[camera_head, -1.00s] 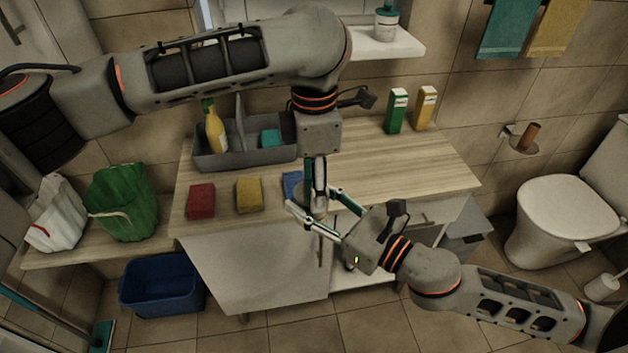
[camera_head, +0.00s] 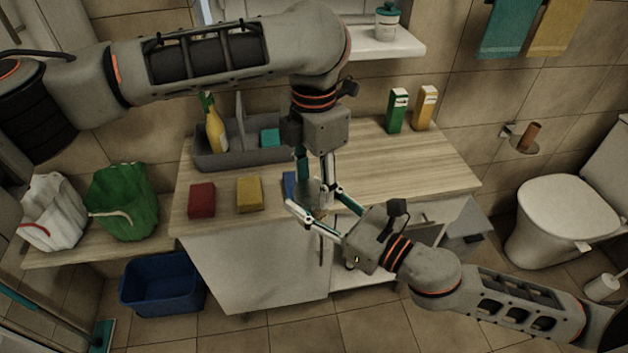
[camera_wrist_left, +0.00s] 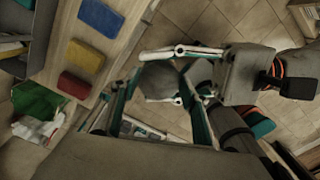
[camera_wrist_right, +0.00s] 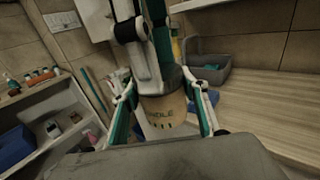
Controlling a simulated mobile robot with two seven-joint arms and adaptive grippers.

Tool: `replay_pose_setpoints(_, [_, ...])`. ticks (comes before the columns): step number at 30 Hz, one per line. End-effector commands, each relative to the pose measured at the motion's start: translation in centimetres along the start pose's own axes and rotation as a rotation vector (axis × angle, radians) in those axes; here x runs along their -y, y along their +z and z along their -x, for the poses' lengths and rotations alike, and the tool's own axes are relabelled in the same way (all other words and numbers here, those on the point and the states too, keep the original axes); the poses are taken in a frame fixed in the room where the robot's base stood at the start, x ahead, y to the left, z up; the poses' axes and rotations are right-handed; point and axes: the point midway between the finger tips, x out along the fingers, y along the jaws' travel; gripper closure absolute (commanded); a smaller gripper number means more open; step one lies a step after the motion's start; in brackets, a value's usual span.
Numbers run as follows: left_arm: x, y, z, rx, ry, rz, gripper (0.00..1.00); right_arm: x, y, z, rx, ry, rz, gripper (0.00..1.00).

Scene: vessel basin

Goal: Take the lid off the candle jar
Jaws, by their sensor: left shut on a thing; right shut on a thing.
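The candle jar (camera_wrist_right: 168,112), tan with dark lettering, stands upright between the fingers of my right gripper (camera_wrist_right: 163,112) in the right wrist view. My right gripper (camera_head: 312,208) is shut on the jar from the side, near the counter's front edge. A round grey lid (camera_wrist_left: 160,80) tops the jar in the left wrist view. My left gripper (camera_head: 315,186) comes down from above and is shut on the lid, a finger on either side. In the head view the fingers mostly hide jar and lid. I cannot tell whether the lid has lifted from the jar.
Red (camera_head: 201,200), yellow (camera_head: 249,194) and partly hidden blue (camera_head: 289,184) sponges lie left of the grippers. A grey caddy (camera_head: 212,158) with a yellow bottle (camera_head: 215,132) stands behind. Two cartons (camera_head: 397,112) stand at the back right. The counter's right part (camera_head: 420,165) is clear.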

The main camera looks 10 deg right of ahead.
Motion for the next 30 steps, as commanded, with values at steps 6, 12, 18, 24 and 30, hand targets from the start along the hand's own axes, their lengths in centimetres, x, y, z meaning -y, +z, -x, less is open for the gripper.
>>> replay_pose_setpoints(6, [-0.06, -0.04, 0.00, -0.001, 0.002, -0.003, 0.81, 0.03, -0.01, 0.01, 0.000, 0.000, 0.000, 1.00])
replay_pose_setpoints(12, [-0.07, -0.04, 0.00, -0.001, 0.002, -0.003, 0.81, 0.04, -0.02, 0.01, -0.001, -0.001, 0.000, 1.00])
replay_pose_setpoints(18, [-0.07, -0.04, 0.00, -0.001, 0.002, -0.003, 0.81, 0.06, -0.03, 0.01, -0.001, -0.001, 0.001, 1.00])
replay_pose_setpoints(24, [-0.08, -0.04, 0.01, -0.001, 0.002, -0.002, 0.45, 0.07, -0.04, 0.01, -0.001, -0.001, 0.001, 1.00])
replay_pose_setpoints(30, [-0.05, -0.03, 0.00, -0.001, 0.001, -0.002, 0.39, 0.04, 0.00, 0.01, 0.000, -0.001, 0.000, 1.00])
